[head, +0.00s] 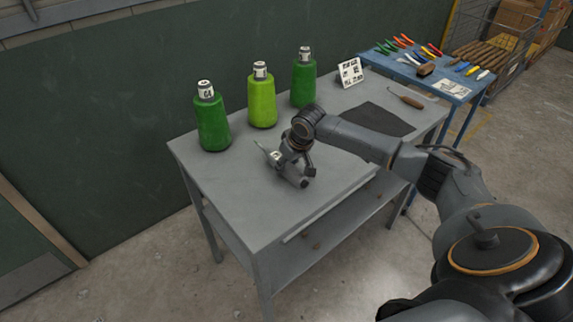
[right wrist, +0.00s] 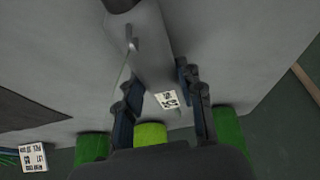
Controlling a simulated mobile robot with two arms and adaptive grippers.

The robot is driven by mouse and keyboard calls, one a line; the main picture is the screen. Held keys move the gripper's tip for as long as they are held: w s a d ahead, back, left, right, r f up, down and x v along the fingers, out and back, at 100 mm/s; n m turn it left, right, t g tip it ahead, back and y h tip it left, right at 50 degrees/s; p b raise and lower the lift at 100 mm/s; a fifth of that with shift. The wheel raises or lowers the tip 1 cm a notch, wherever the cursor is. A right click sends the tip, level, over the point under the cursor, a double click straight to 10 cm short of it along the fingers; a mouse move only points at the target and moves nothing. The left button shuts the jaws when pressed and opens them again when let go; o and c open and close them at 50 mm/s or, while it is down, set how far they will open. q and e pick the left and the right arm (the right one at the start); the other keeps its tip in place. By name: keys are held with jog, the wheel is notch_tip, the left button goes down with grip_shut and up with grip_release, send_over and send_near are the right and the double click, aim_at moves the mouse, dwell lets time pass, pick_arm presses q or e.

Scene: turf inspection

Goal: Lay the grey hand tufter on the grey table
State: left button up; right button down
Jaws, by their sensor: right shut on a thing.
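The grey hand tufter (head: 291,175) has a small white label and a thin metal part. It is held over the grey table (head: 237,205), low at its middle; I cannot tell whether it touches the top. My right gripper (head: 300,162) is shut on the tufter. In the right wrist view the tufter's grey body (right wrist: 157,60) runs between the two dark fingers of my right gripper (right wrist: 160,103), with its label close to them. My left gripper is not in view.
Three green yarn cones (head: 262,97) stand along the table's back edge, beside a white printed card (head: 350,72). A dark mat (head: 384,118) and a wooden-handled hook tool (head: 406,98) lie at the right. A blue table (head: 425,75) with several tools stands beyond. The left front top is clear.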

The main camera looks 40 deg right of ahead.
jog(key=shift+f, duration=0.5)
jog(key=c, duration=0.8)
grip_release()
jog(key=shift+f, duration=0.15)
jog(key=shift+c, duration=0.2)
jog(key=shift+s+r, duration=0.15)
jog(key=shift+r, duration=0.3)
jog(key=b+v, duration=0.1)
jog(key=v, duration=1)
jog(key=shift+r, duration=0.2)
jog(key=shift+f, duration=0.1)
